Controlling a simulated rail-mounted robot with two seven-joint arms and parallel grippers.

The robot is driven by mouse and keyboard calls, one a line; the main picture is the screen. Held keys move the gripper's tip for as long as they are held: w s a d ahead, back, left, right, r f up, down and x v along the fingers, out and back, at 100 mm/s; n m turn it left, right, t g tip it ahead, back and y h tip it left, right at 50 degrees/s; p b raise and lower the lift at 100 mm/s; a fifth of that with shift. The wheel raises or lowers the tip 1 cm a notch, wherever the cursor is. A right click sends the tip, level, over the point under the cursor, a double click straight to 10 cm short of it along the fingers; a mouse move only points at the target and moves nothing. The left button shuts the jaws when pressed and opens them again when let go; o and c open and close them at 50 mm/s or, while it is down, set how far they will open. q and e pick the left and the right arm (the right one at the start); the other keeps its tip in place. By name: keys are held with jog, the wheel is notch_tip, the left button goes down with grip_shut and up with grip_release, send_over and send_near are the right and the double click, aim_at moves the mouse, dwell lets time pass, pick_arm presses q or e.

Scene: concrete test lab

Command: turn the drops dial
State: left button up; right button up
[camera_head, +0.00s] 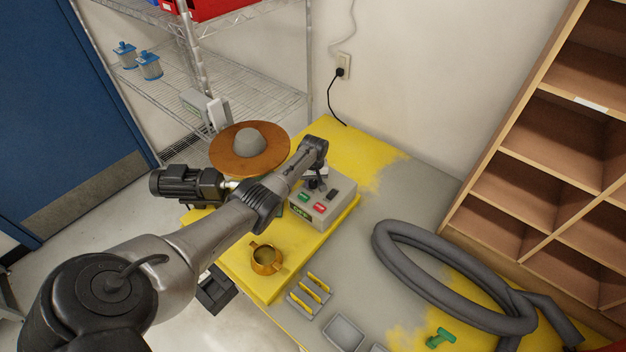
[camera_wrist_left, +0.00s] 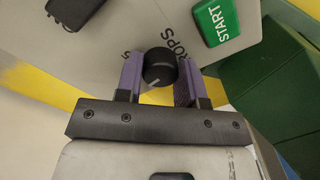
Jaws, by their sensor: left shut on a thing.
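The drops dial (camera_wrist_left: 158,66) is a round black knob with a pale pointer line, on the grey panel with partly covered lettering ending in "OPS". My left gripper (camera_wrist_left: 158,72) has one purple-padded finger on each side of the dial and is shut on it. In the head view the left gripper (camera_head: 316,184) reaches down over the grey control box (camera_head: 322,207), and the dial is hidden there. A green START button (camera_wrist_left: 216,22) is right of the dial in the wrist view. My right gripper is not in view.
The box sits on a yellow bench with a black motor (camera_head: 187,184), an orange-brown disc (camera_head: 274,163) and a brass cup (camera_head: 266,259) nearby. A grey hose (camera_head: 400,270) lies to the right, before wooden shelves (camera_head: 540,170). A wire rack (camera_head: 180,90) stands behind.

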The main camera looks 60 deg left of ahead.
aim_at(313, 182)
pick_arm(q)
jog(key=m, duration=0.5)
jog(key=shift+m+p, duration=0.3)
jog(key=shift+p, duration=0.1)
jog(key=m, duration=0.4)
jog(key=shift+m, duration=0.7)
jog(key=o, duration=0.9)
notch_tip(313, 182, up, 5)
jog(key=shift+r+p, duration=0.2)
jog(key=shift+p, duration=1.05)
notch_tip(313, 182, up, 8)
jog(key=shift+d+r, duration=0.15)
jog(key=shift+r, duration=0.05)
